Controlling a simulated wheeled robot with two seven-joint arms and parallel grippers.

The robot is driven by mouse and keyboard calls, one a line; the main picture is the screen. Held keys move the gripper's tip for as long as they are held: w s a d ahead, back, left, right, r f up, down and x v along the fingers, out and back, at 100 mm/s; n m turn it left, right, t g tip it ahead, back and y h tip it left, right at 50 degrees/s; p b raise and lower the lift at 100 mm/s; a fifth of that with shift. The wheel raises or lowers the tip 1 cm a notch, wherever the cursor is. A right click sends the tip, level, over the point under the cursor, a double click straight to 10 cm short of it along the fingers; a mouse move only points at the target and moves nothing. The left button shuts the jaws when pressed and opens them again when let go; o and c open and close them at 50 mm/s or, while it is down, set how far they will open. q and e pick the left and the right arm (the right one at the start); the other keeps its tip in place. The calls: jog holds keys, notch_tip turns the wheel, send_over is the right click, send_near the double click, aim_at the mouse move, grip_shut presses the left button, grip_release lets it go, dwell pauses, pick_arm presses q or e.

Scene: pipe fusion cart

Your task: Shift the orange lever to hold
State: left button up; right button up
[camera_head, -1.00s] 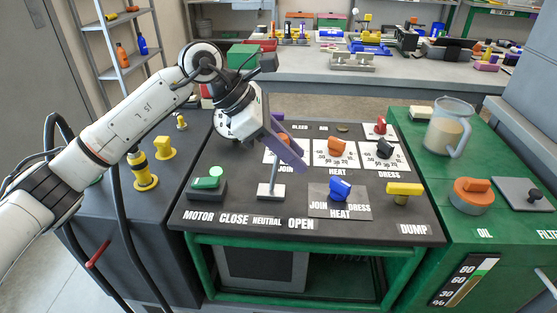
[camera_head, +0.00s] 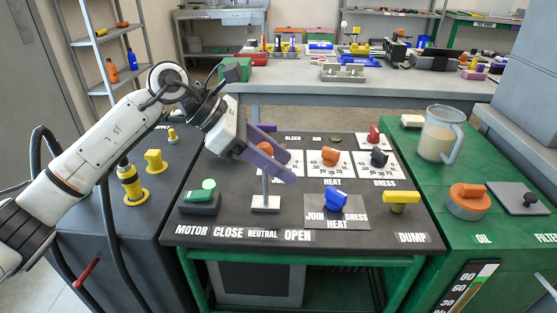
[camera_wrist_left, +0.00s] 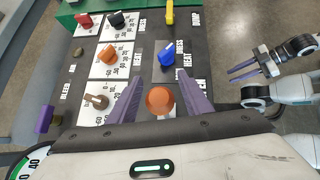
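The orange lever is a round orange knob (camera_head: 265,148) on a thin grey rod. Its pale base plate (camera_head: 265,205) sits behind the labels CLOSE, NEUTRAL and OPEN. No label reading "hold" is legible. The rod looks about upright, above NEUTRAL. My left gripper (camera_head: 281,153) has its purple fingers apart at knob height. In the left wrist view the knob (camera_wrist_left: 160,100) lies between the two fingers (camera_wrist_left: 160,95), with a visible gap on both sides. The near finger hides part of the rod. My right gripper (camera_wrist_left: 243,71) shows only in the wrist view, fingers apart and empty.
A green MOTOR switch (camera_head: 201,197) stands left of the lever, a blue selector (camera_head: 335,201) and yellow DUMP handle (camera_head: 401,198) to the right. Orange (camera_head: 330,157) and black (camera_head: 379,157) dials sit behind. A jug (camera_head: 438,137) stands on the green cabinet.

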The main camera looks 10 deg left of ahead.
aim_at(258, 146)
pick_arm(q)
jog(key=v, duration=1)
jog(key=shift+a+r, duration=0.15)
jog(key=shift+s, duration=0.15)
